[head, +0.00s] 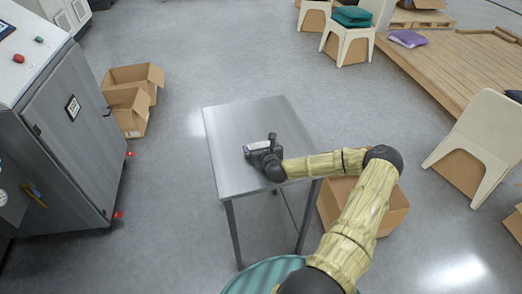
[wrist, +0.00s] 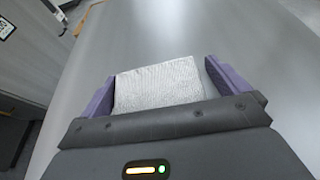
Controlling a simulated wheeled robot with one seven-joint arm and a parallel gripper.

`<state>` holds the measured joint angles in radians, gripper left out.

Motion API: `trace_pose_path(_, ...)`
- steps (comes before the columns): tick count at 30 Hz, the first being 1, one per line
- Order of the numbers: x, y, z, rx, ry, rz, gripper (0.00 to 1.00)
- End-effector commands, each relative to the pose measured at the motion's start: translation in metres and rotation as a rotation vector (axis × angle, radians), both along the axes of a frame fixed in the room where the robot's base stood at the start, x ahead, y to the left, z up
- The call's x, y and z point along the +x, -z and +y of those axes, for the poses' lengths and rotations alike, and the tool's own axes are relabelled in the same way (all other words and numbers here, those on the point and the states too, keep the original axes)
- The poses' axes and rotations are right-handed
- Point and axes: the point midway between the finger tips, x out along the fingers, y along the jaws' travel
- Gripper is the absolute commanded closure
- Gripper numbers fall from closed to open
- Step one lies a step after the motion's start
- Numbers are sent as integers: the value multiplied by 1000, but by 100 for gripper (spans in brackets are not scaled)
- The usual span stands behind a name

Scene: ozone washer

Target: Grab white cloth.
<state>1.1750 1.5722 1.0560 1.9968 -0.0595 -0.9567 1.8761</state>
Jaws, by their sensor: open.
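The white cloth (wrist: 158,86) lies flat on the metal table and shows in the wrist view between my gripper's two purple fingers. My gripper (wrist: 160,88) is open, with one finger at each side of the cloth. The right finger has a small gap to the cloth; the left finger is very close to its edge. The cloth's near edge is hidden behind the gripper body. In the head view my gripper (head: 260,146) is over the middle of the table, and the cloth is mostly hidden by it.
The metal table (head: 235,120) is otherwise bare. A grey cabinet (head: 75,110) stands at the left with open cardboard boxes (head: 135,78) behind it. Another cardboard box (head: 390,212) is on the floor right of the table. White chairs (head: 485,135) and a wooden platform (head: 450,65) are at the right.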

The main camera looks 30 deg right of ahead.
Motion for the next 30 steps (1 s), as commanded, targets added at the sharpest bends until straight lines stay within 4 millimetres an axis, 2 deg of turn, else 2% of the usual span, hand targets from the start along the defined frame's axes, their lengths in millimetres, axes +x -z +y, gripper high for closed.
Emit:
trace_pose_path(3,1,0,2,0,-3,0,0)
trace_pose_path(8,0,0,1,0,-2,0,31)
trace_pose_path(16,1,-1,1,0,-2,-1,32)
trace_pose_path(20,1,-9,1,-1,-2,-2,32)
trace_pose_path(23,1,-22,1,-2,-3,-3,32)
trace_pose_path(30,1,-70,0,-4,-2,-3,32)
